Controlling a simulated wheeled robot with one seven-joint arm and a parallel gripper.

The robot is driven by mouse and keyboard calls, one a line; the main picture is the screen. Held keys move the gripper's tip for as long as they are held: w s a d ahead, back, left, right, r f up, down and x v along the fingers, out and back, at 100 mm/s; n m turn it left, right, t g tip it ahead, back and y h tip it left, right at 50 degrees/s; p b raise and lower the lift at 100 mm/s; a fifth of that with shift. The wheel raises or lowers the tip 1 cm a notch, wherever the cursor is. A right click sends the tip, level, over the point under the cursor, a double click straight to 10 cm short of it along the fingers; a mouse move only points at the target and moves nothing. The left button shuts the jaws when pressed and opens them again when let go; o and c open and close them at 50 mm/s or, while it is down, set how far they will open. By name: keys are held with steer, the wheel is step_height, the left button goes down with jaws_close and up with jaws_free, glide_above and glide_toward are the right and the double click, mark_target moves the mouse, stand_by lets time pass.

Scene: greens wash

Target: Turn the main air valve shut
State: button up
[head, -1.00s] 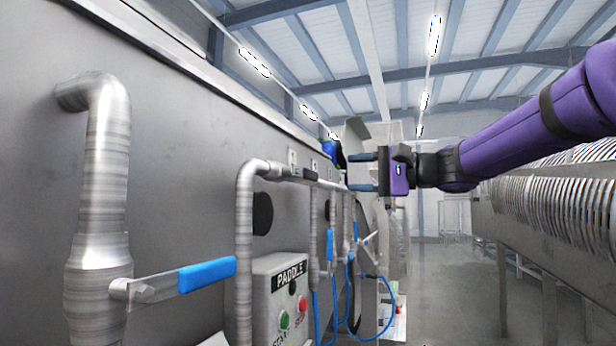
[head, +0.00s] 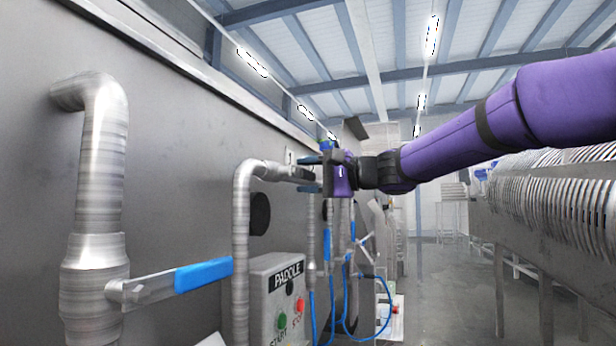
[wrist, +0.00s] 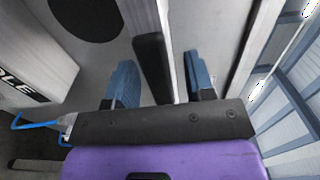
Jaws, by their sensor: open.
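A black-handled lever valve (head: 286,172) sits on the bent steel pipe beside the paddle control box; I take it as the main air valve, though no label for it is readable. Its handle lies along the pipe's top run. My gripper (head: 311,174) is at the far end of this handle, with its blue fingers apart. In the wrist view the black handle (wrist: 151,66) shows between the two open fingers (wrist: 160,82), closer to the left one. No finger clearly presses on it. The handle's far end is hidden by my gripper's body.
A blue-handled lever (head: 204,274) on a thick pipe stands at the near left. The paddle box (head: 278,300) has green and red buttons. Blue hoses (head: 352,318) hang below my gripper. A slatted machine (head: 560,205) stands at right; the aisle floor (head: 445,290) between is clear.

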jaws_close()
steer(key=shift+f, duration=0.1)
steer(key=s+a+f+m, duration=0.2)
steer(key=s+f+m, duration=0.5)
steer(key=m, duration=1.1)
steer(key=shift+s+a+f, duration=0.35)
steer(key=shift+a+f, duration=0.05)
steer(key=shift+f, duration=0.15)
stand_by(0.3)
jaws_free()
